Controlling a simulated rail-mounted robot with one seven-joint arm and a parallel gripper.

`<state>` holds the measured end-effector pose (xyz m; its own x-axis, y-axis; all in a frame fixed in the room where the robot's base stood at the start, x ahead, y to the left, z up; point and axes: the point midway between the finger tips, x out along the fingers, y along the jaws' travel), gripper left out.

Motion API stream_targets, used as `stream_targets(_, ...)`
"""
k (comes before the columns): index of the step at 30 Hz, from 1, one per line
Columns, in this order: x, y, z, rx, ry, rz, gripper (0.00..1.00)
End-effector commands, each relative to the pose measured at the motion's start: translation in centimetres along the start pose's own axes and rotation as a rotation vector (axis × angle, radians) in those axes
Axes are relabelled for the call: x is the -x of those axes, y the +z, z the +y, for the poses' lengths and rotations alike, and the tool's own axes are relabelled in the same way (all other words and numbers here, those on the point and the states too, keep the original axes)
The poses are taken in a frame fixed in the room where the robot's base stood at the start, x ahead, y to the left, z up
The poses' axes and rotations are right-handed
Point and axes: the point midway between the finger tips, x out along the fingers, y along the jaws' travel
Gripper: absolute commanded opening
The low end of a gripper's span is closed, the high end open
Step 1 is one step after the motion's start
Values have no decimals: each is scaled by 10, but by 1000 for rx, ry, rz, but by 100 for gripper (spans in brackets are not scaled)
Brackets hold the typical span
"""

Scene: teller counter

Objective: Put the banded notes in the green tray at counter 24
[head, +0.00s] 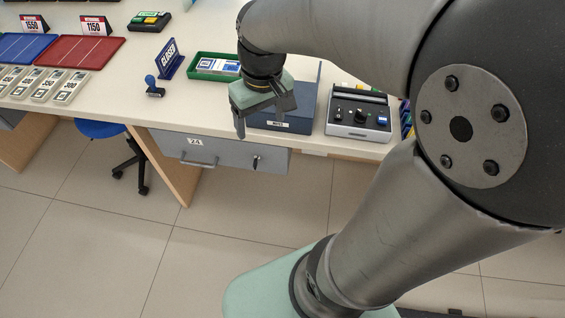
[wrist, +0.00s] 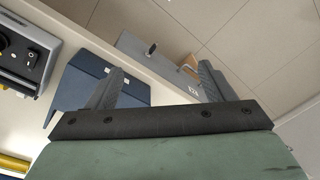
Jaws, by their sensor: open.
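The green tray (head: 191,73) lies on the counter behind and left of my gripper in the head view. Flat white-and-blue pieces (head: 218,66) lie in it; they may be banded notes, but I cannot tell. My gripper (head: 261,122) hangs open over the counter's front edge, in front of a dark blue box (head: 301,119) with a small label. In the wrist view my gripper's two fingers (wrist: 160,76) are apart with nothing held between them. My arm hides part of the tray's right side. The grey drawer (head: 225,158) below carries the number 24.
A grey device with buttons (head: 358,122) stands right of the blue box. A blue CLOSED sign (head: 170,58) and a blue stamp (head: 154,87) stand left of the tray. Blue and red mats (head: 82,50) and grey number blocks (head: 40,86) lie farther left.

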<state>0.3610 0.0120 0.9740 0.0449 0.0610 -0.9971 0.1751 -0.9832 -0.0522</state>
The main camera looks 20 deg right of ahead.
Motion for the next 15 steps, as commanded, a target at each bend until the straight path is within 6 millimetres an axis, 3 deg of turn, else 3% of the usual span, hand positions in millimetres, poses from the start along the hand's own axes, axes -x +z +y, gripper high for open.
stream_targets(1, -7, 32, -5, -37, 14, -7, 75)
stream_targets(3, -18, 63, -9, -85, 29, -19, 75)
stream_targets(6, -28, 92, -11, -131, 44, -26, 75)
stream_targets(9, -33, 103, -12, -150, 50, -30, 75)
stream_targets(15, -34, 104, -12, -153, 51, -32, 75)
